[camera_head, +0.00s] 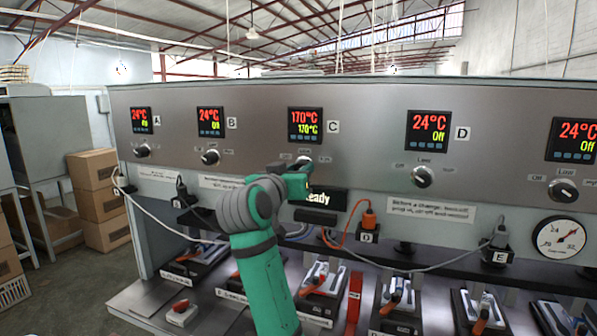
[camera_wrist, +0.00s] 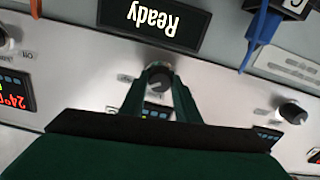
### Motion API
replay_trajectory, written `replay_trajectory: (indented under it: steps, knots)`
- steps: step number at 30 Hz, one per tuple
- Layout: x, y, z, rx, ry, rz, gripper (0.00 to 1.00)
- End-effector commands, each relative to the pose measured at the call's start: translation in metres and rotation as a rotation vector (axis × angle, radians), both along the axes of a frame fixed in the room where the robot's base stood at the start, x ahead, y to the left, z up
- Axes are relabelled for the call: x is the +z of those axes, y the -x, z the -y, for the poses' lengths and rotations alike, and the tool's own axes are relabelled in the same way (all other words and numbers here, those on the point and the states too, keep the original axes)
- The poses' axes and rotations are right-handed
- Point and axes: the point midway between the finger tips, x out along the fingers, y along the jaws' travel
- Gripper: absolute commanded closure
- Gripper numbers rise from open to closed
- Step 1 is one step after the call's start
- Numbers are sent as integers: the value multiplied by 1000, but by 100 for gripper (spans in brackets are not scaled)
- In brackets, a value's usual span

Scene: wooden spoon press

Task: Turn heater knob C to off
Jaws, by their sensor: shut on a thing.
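Heater knob C (camera_head: 304,160) sits on the steel panel below the label C (camera_head: 333,127) and is mostly hidden by my gripper in the head view. Display C (camera_head: 305,125) reads 170°C in red above 170°C in green. In the wrist view, which is upside down, knob C (camera_wrist: 160,76) is a dark round knob between my two green fingers. My gripper (camera_head: 300,174) is shut on it, with fingertips on either side of the knob (camera_wrist: 159,88). The angle of the knob's pointer is hard to read.
Knobs A (camera_head: 142,150), B (camera_head: 210,157) and D (camera_head: 421,177) are on the same panel; their displays read 24°C. A Ready sign (camera_head: 318,197) is just below my gripper.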

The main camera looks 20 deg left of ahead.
Motion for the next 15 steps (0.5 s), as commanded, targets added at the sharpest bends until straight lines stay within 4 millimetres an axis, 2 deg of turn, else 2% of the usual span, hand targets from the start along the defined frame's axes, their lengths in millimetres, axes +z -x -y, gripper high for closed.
replay_trajectory:
  steps: [8, 15]
  knots:
    - [-1, 0, 0, 0, 175, -7, 93]
    - [-1, 0, 0, 1, 398, -15, 93]
